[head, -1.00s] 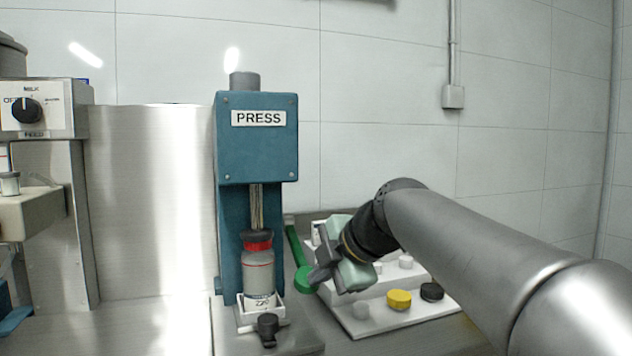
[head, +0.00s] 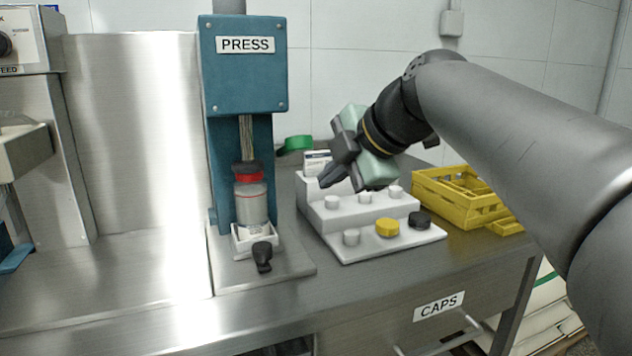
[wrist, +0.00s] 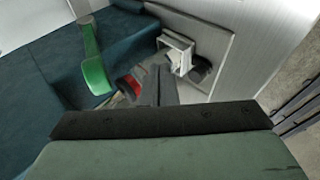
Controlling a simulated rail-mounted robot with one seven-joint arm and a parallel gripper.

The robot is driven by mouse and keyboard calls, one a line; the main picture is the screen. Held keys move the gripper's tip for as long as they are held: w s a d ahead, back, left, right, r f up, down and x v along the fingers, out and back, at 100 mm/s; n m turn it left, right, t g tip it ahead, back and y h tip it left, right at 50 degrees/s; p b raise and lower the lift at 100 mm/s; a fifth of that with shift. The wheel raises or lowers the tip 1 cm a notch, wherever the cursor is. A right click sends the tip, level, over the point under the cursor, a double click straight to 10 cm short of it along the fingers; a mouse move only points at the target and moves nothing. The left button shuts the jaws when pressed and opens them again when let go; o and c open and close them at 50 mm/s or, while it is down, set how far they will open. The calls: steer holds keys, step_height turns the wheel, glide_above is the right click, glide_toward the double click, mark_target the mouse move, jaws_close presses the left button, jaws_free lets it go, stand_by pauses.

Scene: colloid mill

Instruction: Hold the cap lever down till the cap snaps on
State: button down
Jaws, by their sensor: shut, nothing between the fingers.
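The blue press (head: 243,68) stands left of centre. Its green lever (head: 295,143) shows at the press's right side, with its end raised; it is also in the wrist view (wrist: 95,70). A grey bottle (head: 251,204) stands upright in the white holder (head: 243,250) under the press. Its red cap (head: 247,178) lies directly under the dark ram end; I cannot tell whether it is fully seated. My gripper (head: 327,181) is shut and empty, right of the press and apart from the lever. In the wrist view its fingers (wrist: 155,86) partly hide the cap and bottle.
A white stepped rack (head: 376,246) with white, yellow and black caps stands below and right of my gripper. A yellow crate (head: 448,200) is further right. A black knob (head: 262,256) sticks out in front of the holder. The steel bench front is clear.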

steer(key=p+v, duration=0.1)
steer(key=v, duration=0.4)
steer(key=shift+r, duration=0.25)
steer(key=shift+d, duration=0.1)
stand_by(0.4)
steer(key=s+d+f+m+g+h+p, duration=0.3)
steer(key=s+m+p, duration=0.6)
steer(key=m+p, duration=0.3)
steer(key=s+d+f+m+g+h+p, duration=0.3)
steer(key=s+d+f+m+p, duration=0.3)
steer(key=p, duration=1)
steer(key=s+m, duration=0.3)
steer(key=m, duration=0.2)
steer(key=shift+s+d+f+m+h+p, duration=0.25)
steer(key=shift+s+f+m+h+p, duration=0.05)
steer(key=shift+s+m+p, duration=0.1)
